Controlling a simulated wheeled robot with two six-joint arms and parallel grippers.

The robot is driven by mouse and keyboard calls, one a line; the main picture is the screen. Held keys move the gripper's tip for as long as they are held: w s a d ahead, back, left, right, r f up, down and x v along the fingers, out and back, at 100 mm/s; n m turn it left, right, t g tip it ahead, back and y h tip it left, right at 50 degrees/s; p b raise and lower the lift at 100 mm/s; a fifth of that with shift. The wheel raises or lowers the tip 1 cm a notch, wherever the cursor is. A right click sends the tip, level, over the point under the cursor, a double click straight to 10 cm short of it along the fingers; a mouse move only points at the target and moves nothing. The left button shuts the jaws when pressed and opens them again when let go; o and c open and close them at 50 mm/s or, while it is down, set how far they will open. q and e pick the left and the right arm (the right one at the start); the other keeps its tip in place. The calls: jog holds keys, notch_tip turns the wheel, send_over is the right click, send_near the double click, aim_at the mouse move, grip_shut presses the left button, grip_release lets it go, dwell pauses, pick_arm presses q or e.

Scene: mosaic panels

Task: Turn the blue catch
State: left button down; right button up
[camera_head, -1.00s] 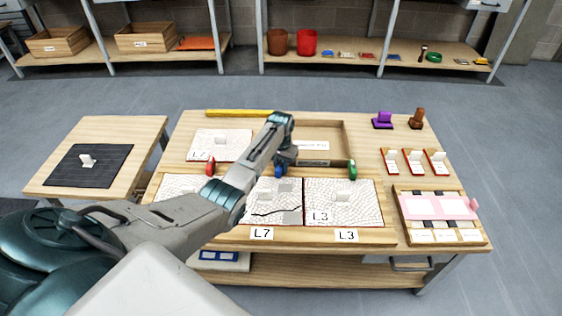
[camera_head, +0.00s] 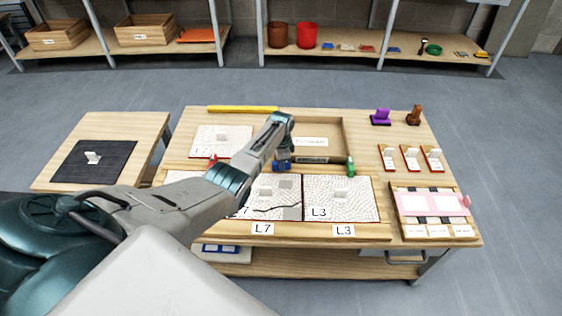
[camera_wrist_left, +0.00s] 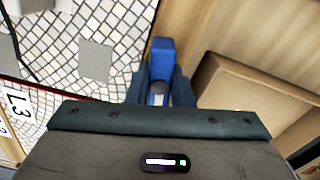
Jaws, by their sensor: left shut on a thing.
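The blue catch (camera_head: 281,167) sits on the wooden rail at the back edge of the mosaic panels, between the red catch (camera_head: 213,161) and the green catch (camera_head: 350,167). It looks wider along the rail than the green one. In the left wrist view the blue catch (camera_wrist_left: 161,53) shows between the fingers of my left gripper (camera_wrist_left: 160,92), lying roughly along the panel edge. My left gripper is shut on it from above; in the head view the arm partly covers it. My right gripper is not in view.
Panel L3 (camera_head: 345,205) and the partly covered panel L7 (camera_head: 270,208) lie in front of the rail. A wooden tray (camera_head: 340,136) is right behind it. Purple (camera_head: 380,117) and brown (camera_head: 414,116) pieces stand at the back right. A side table (camera_head: 140,130) is at the left.

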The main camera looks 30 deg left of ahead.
pick_arm(q)
jog(key=shift+m, duration=1.2)
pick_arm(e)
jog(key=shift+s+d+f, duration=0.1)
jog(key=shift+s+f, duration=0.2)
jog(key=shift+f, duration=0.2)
pick_arm(q)
jog(key=shift+m, duration=0.3)
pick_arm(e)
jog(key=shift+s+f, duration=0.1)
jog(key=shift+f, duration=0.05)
pick_arm(q)
jog(key=shift+w, duration=0.1)
jog(key=c, duration=1.3)
grip_release()
